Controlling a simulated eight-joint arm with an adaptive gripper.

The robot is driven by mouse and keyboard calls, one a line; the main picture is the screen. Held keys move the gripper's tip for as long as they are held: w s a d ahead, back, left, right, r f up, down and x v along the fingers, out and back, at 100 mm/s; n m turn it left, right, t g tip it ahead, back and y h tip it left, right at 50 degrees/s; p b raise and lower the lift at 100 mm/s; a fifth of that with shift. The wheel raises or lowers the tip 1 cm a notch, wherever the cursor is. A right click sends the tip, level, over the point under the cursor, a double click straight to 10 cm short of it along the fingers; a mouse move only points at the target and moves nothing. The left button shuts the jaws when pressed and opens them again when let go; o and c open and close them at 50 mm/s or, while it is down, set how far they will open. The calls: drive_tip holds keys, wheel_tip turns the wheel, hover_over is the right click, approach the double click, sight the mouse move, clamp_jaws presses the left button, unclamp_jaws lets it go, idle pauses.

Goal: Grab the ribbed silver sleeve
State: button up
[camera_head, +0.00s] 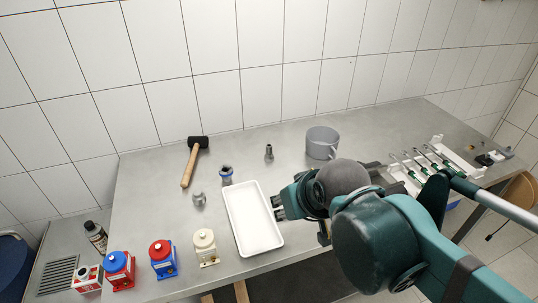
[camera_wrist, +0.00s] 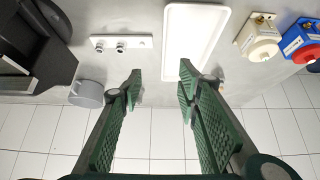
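Small metal parts stand on the grey bench in the head view. One is a slim grey upright part (camera_head: 269,152) near the wall. Another is a short silver-grey part (camera_head: 199,199) left of the white tray. A third is a blue and silver part (camera_head: 226,175) behind the tray. They are too small for me to tell which is the ribbed silver sleeve. My gripper (camera_head: 278,207) is at the tray's right edge. In the wrist view my gripper (camera_wrist: 160,72) is open, with nothing between its fingers; the fingers partly hide small parts behind them.
The white tray (camera_head: 232,200) is empty. A grey mug (camera_head: 322,143) stands behind my arm, and a hammer (camera_head: 187,165) lies at the back left. Blue (camera_head: 118,268), red-topped (camera_head: 162,258) and cream (camera_head: 205,247) pumps line the front left. A tool holder (camera_head: 405,180) is at right.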

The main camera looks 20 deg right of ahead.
idle(0.3)
drive_tip(key=n+g+h+p, duration=0.3)
drive_tip(key=n+h+p, duration=0.15)
drive_tip(key=n, duration=2.25)
hover_over(268, 146)
drive_tip(key=s+a, duration=0.2)
wheel_tip(268, 146, down, 7)
drive_tip(key=shift+s+a, duration=0.2)
drive_tip(key=shift+f, duration=0.1)
drive_tip(key=shift+x, duration=1.25)
